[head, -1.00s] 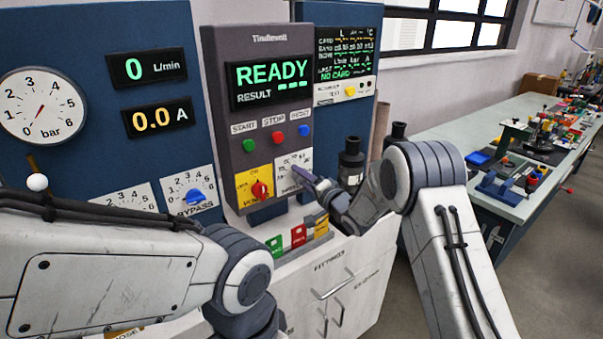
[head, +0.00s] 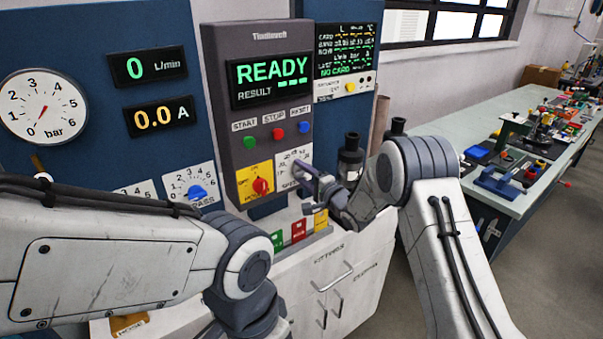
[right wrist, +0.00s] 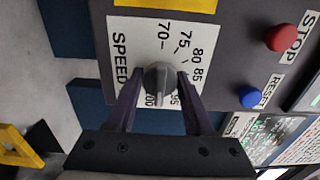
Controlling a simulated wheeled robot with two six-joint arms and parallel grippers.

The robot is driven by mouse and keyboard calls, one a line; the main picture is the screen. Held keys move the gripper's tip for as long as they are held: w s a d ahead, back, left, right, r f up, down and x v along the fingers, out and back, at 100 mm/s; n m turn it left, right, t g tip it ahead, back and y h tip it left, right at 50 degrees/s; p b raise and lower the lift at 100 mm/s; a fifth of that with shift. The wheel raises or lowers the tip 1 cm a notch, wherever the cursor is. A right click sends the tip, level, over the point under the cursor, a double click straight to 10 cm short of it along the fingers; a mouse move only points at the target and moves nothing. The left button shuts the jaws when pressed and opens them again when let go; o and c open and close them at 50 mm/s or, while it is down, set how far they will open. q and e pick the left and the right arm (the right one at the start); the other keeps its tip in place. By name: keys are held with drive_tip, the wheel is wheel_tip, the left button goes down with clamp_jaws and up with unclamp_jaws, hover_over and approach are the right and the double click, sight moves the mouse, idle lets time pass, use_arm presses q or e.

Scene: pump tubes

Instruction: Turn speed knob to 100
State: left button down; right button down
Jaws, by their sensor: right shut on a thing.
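The white speed dial plate (head: 290,160) is on the lower right of the grey test panel. In the right wrist view, its grey speed knob (right wrist: 160,77) stands between the two fingers of my right gripper (right wrist: 158,88), which is shut on it. A light mark on the knob points down in that view, toward the 95 and 100 end of the scale; the exact reading is partly hidden by the fingers. In the head view my right gripper (head: 304,182) reaches the plate from the right and hides the knob. My left gripper is out of view.
A yellow plate with a red knob (head: 261,187) is just left of the dial. Green, red and blue buttons (head: 277,134) sit above it. The display reads READY (head: 270,72). A white cabinet (head: 335,275) stands below, and a cluttered bench (head: 480,152) is at right.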

drive_tip(key=shift+s+f, duration=0.1)
drive_tip(key=shift+f, duration=0.05)
drive_tip(key=shift+c, duration=1.7)
unclamp_jaws()
drive_tip(key=shift+o, duration=0.3)
drive_tip(key=b+v, duration=0.2)
drive_tip(key=v, duration=0.8)
drive_tip(key=shift+s, duration=0.15)
